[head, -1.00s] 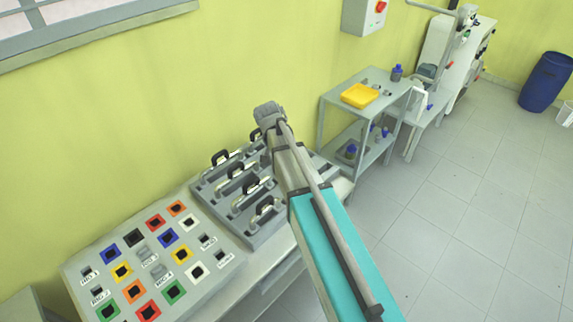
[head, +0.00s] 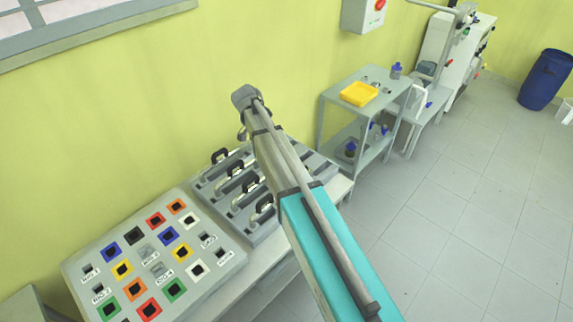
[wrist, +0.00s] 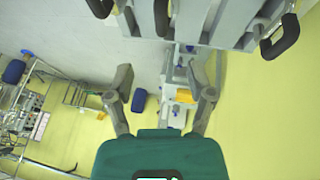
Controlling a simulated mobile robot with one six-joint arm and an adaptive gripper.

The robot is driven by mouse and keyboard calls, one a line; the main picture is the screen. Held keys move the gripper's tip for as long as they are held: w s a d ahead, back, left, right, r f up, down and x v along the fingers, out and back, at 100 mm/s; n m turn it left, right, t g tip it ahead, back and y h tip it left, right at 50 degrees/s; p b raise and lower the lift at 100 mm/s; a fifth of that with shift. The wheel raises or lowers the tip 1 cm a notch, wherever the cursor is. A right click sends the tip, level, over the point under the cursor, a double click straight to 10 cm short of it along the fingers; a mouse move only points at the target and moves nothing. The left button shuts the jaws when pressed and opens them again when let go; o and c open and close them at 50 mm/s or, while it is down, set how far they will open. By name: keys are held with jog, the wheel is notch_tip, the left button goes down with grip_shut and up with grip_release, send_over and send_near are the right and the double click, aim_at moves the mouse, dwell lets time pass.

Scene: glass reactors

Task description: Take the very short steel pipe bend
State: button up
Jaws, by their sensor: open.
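Small grey metal pieces (head: 376,85) stand on the top of the grey shelf stand, beside a yellow tray (head: 359,95). They are too small to tell which one is the very short pipe bend. My gripper (wrist: 162,75) is open and empty in the wrist view, its two fingers spread wide. The arm's end is well to the left of the stand. The yellow tray also shows small between the fingers in the wrist view (wrist: 185,96).
A rack with black handles (head: 235,190) lies under my arm, beside a panel with coloured square slots (head: 150,255). Blue-capped bottles (head: 396,72) stand on the stand. A blue barrel (head: 546,79) is far right.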

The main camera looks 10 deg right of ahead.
jog(key=shift+b+x, duration=3.65)
jog(key=shift+x, duration=0.55)
jog(key=shift+b+x, duration=2.35)
jog(key=shift+x, duration=0.2)
jog(key=shift+a, duration=0.1)
jog(key=shift+c, duration=0.2)
grip_shut()
